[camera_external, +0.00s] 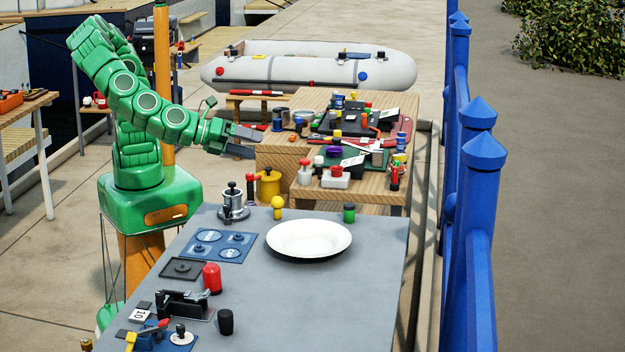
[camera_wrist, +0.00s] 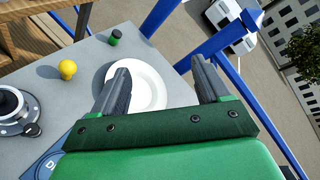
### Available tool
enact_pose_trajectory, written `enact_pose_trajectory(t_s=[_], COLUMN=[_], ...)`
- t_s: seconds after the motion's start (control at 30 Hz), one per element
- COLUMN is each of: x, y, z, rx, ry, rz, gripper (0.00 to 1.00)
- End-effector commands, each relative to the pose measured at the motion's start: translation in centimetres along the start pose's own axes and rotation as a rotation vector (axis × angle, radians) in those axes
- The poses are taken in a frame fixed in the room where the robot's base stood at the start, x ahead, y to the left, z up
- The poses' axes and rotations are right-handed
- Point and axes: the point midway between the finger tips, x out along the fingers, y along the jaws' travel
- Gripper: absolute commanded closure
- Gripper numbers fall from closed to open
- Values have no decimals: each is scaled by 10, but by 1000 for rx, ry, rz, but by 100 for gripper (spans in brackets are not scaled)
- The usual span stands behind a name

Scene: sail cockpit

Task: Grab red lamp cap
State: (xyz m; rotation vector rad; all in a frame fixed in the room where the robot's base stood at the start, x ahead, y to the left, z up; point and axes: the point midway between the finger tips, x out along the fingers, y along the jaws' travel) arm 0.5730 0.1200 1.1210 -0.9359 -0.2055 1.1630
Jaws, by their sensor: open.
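A red, dome-topped cap (camera_external: 212,278), which looks like the red lamp cap, stands on the grey table (camera_external: 365,300) toward its left side. It is just behind a black clamp-like device (camera_external: 187,304) in the external view. My gripper (camera_external: 250,142) is open and empty, well above and beyond the cap, over the far end of the table area. In the wrist view the open jaws (camera_wrist: 160,72) show against the white plate and the ground. The red cap is not in the wrist view.
A white plate (camera_external: 308,239), a yellow knob (camera_external: 277,207), a green-and-black jar (camera_external: 349,213), a silver pot-like fitting (camera_external: 233,204) and a blue panel (camera_external: 217,246) lie on the grey table. A black cup (camera_external: 225,322) stands near the cap. A cluttered wooden table (camera_external: 283,155) stands behind.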

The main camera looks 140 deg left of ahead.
Motion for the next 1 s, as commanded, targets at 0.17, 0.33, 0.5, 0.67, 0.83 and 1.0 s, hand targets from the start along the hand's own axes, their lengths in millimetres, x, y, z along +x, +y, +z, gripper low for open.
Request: enact_pose_trajectory(t_s=[0.17, 0.33, 0.5, 0.67, 0.83, 1.0], x=[-10, -26, -47, -67, -83, -87], y=[-21, -25, -12, 13, 37, 47], z=[-68, -137, -209, -270, -309, -322], rx=[218, 435, 663, 868, 1012, 1066], ry=[67, 135, 207, 273, 318, 335], rz=[-148, -275, -388, -477, -534, -552], gripper=[24, 24, 24, 24, 24, 24])
